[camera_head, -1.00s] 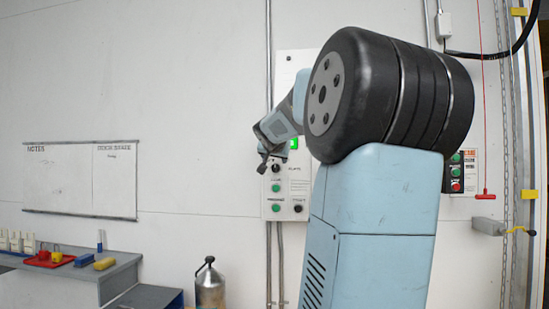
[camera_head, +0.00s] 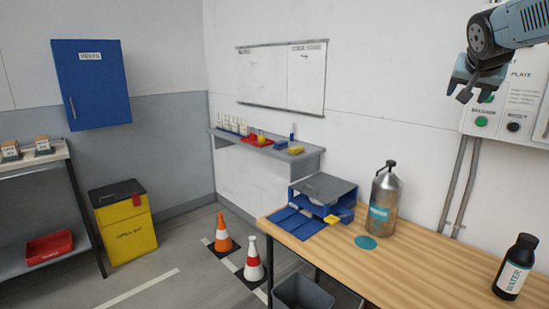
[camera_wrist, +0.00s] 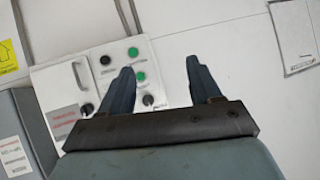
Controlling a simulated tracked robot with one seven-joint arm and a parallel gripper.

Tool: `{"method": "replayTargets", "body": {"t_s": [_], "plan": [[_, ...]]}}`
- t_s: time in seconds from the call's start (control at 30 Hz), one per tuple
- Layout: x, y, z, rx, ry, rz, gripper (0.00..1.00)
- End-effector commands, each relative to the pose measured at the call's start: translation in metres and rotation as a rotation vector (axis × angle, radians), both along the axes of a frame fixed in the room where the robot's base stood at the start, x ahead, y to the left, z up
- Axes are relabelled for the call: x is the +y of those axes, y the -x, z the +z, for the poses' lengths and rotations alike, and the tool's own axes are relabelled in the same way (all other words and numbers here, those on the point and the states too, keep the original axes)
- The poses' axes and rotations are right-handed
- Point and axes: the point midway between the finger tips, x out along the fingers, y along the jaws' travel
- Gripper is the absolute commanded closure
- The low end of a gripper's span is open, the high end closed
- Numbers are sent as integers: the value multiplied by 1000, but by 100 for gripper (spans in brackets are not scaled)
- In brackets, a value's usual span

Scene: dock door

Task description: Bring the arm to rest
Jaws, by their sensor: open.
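My gripper (camera_head: 470,80) is at the upper right of the head view, at the end of my blue-grey arm. It is raised in front of the control panel (camera_head: 520,98) on the wall. In the wrist view my gripper (camera_wrist: 162,78) shows two dark fingers spread apart with nothing between them. The same panel (camera_wrist: 75,75), with a handle, green buttons and black knobs, lies behind the left finger. I cannot tell the exact gap between the fingers and the panel; no contact is visible.
A wooden table (camera_head: 400,275) holds a metal flask (camera_head: 383,205), a black water bottle (camera_head: 515,267) and a blue tray stack (camera_head: 325,195). The floor between is mostly clear.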

Motion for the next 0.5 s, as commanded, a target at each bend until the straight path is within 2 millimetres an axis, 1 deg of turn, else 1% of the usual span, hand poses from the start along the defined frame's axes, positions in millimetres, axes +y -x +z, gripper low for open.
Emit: {"method": "replayTargets", "body": {"t_s": [0.03,0.07,0.1,0.17,0.2,0.27,0.3,0.37,0.4,0.5], "plan": [[24,14,-15,37,-16,46,37],[38,22,-24,62,-23,77,37],[56,34,-36,97,-30,117,37],[85,50,-53,146,-38,180,37],[103,63,-65,178,-41,221,37],[129,82,-83,228,-43,284,37],[146,95,-95,259,-43,326,37],[171,115,-113,308,-40,389,37],[186,128,-125,338,-36,428,37],[217,159,-152,407,-28,517,37]]}}
